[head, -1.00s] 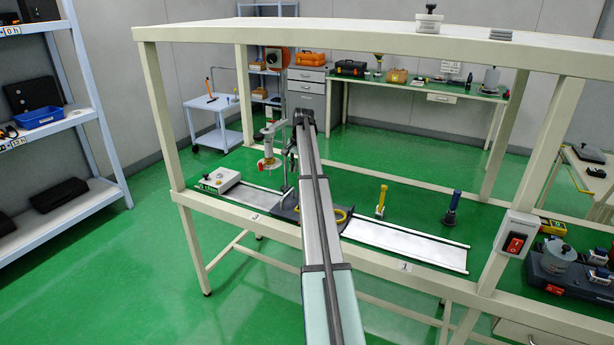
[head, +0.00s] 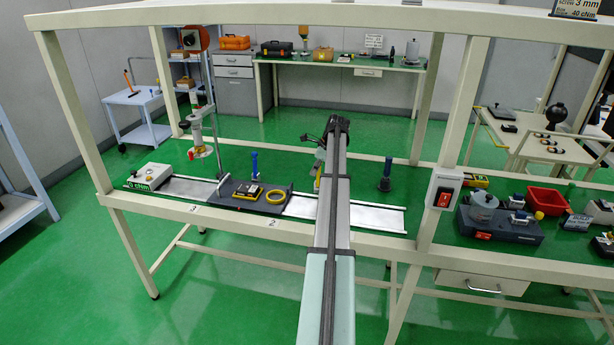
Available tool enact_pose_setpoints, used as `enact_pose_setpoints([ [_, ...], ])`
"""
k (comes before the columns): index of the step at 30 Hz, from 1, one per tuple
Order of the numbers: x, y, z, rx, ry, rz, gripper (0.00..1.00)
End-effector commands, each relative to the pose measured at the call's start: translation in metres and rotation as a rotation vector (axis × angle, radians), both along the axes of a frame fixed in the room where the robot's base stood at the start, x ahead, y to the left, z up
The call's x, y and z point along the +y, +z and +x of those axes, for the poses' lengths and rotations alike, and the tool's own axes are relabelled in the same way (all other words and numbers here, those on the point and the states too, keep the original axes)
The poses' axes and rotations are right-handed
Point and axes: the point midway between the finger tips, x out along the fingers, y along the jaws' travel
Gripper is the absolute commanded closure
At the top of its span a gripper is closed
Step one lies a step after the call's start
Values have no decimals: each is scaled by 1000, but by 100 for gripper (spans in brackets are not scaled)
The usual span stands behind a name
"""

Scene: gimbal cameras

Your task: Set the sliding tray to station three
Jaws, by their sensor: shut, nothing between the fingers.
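The sliding tray (head: 232,199) is a dark plate on a pale rail (head: 375,218) along the green bench. It carries a black and yellow device (head: 246,193) and a yellow ring (head: 275,197). The tray sits between the label 3 (head: 193,209) at its left and near the label 2 (head: 272,223) on the front edge. The label 1 is not visible now. My arm hides part of the rail and most of the gripper's fingers.
A blue-handled tool (head: 254,164) stands behind the tray; a dark blue one (head: 386,176) stands right. A yellow-handled tool (head: 317,181) is partly hidden by my arm. A grey-white box (head: 152,175) is at the rail's left end. Frame posts (head: 455,120) and a top beam surround the bench.

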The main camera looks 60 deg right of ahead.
Motion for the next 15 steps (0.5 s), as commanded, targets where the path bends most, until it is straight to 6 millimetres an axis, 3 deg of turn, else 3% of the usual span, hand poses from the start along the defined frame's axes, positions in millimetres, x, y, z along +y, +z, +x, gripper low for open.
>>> enact_pose_setpoints([
  [15, 12, -84, 33, 1, 5, 1, 100],
])
